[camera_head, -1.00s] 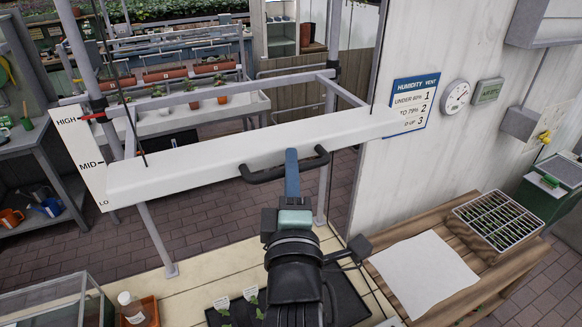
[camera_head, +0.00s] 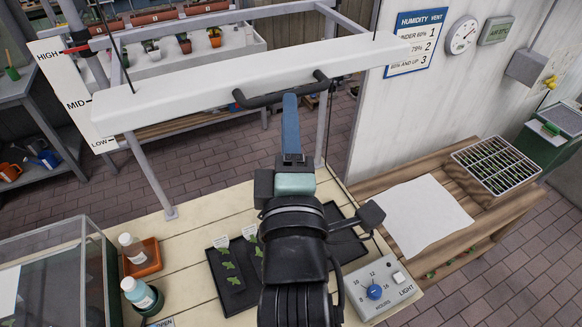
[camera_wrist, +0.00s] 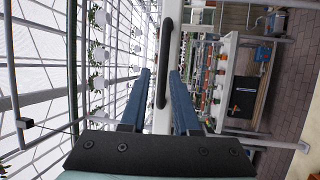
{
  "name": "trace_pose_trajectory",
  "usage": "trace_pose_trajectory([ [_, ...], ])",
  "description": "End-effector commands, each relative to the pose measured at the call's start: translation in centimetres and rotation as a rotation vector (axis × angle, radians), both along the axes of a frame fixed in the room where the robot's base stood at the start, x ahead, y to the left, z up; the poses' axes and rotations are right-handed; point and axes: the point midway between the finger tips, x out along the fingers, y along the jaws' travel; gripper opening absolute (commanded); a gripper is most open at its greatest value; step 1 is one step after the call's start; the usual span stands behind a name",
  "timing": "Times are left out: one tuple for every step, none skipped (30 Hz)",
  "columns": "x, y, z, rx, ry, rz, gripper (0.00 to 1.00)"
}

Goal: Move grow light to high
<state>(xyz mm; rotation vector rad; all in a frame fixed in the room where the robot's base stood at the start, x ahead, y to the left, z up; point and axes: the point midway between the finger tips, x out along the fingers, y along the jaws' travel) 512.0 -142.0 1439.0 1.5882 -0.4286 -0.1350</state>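The grow light (camera_head: 230,84) is a long white bar hanging on thin dark cords. A black handle (camera_head: 262,101) is on its front. A white scale (camera_head: 80,97) marked HIGH, MID and LOW stands at the bar's left end. In the picture, that end overlaps the scale's lower part, between MID and LOW. A red mark (camera_head: 77,49) lies by the HIGH line. My gripper (camera_head: 290,97) reaches up to the handle. In the wrist view, the blue fingers (camera_wrist: 160,73) are apart, with the handle (camera_wrist: 166,50) between them in the picture. Contact cannot be told.
A wall with a humidity sign (camera_head: 420,40) stands right. A grey frame post (camera_head: 325,125) is behind the bar.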

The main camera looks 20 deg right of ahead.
Motion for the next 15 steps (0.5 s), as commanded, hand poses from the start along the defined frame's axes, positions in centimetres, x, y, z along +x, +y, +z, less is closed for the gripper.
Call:
trace_pose_trajectory([
  [-1.1, 0.4, -0.8, 0.000, 0.000, 0.001, 0.30],
  [-1.7, 0.6, -0.9, 0.000, 0.000, 0.000, 0.30],
  [-2.4, 0.9, -1.0, 0.000, 0.000, 0.000, 0.30],
  [-3.0, 1.2, -1.2, 0.000, 0.000, 0.001, 0.30],
  [-3.6, 1.4, -1.3, 0.000, 0.000, 0.002, 0.30],
  [-4.3, 1.7, -1.4, 0.001, 0.001, 0.001, 0.30],
  [-4.7, 1.8, -1.1, 0.001, 0.003, 0.000, 0.30],
  [-4.8, 1.8, -0.7, 0.002, 0.005, -0.002, 0.30],
  [-5.1, 1.9, -0.8, 0.002, 0.006, -0.003, 0.30],
  [-5.3, 2.0, -0.8, 0.002, 0.004, -0.002, 0.30],
  [-5.5, 2.0, -0.9, 0.002, 0.005, -0.003, 0.30],
  [-5.8, 2.1, -0.9, 0.002, 0.004, -0.002, 0.30],
  [-5.9, 2.2, -1.0, 0.001, 0.003, -0.002, 0.30],
  [-6.1, 2.3, -1.0, 0.001, 0.003, -0.002, 0.30],
  [-6.2, 2.3, -1.0, 0.001, 0.002, -0.002, 0.30],
])
